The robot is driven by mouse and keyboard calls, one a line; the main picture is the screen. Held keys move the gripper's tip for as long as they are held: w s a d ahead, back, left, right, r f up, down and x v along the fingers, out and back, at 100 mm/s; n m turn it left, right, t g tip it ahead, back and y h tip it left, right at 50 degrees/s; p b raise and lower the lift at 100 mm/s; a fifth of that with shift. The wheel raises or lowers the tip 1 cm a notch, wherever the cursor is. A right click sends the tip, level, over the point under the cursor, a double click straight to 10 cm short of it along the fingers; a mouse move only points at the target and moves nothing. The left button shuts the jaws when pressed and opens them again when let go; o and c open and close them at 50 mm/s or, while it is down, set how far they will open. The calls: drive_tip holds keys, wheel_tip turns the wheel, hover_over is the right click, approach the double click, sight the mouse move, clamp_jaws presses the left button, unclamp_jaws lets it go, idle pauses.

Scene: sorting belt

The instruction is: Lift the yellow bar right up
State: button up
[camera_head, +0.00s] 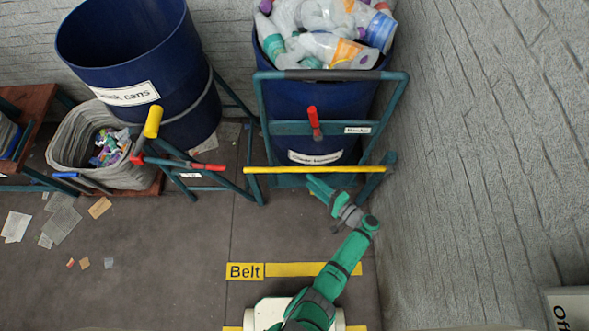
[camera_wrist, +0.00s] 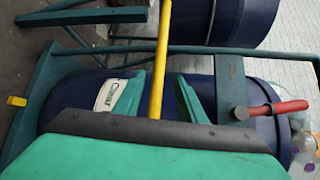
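The yellow bar (camera_head: 280,170) runs level across the front of the right blue barrel's teal frame in the head view. In the wrist view the yellow bar (camera_wrist: 161,50) runs down from the top edge and passes behind my gripper's dark palm edge. My gripper (camera_head: 312,183) is at the middle of the bar in the head view. In the wrist view the two green fingers of my gripper (camera_wrist: 160,88) stand apart, one on each side of the bar, with a gap visible on both sides. Part of the bar near the palm is hidden.
The right blue barrel (camera_head: 310,105), full of plastic bottles, stands behind the bar in a teal frame (camera_head: 262,110) with a red handle (camera_head: 314,122). A left barrel (camera_head: 130,45) and a grey basket (camera_head: 75,150) stand nearby. A rough wall (camera_head: 480,150) is close on the right.

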sight(295, 170)
drive_tip(key=x, duration=1)
clamp_jaws()
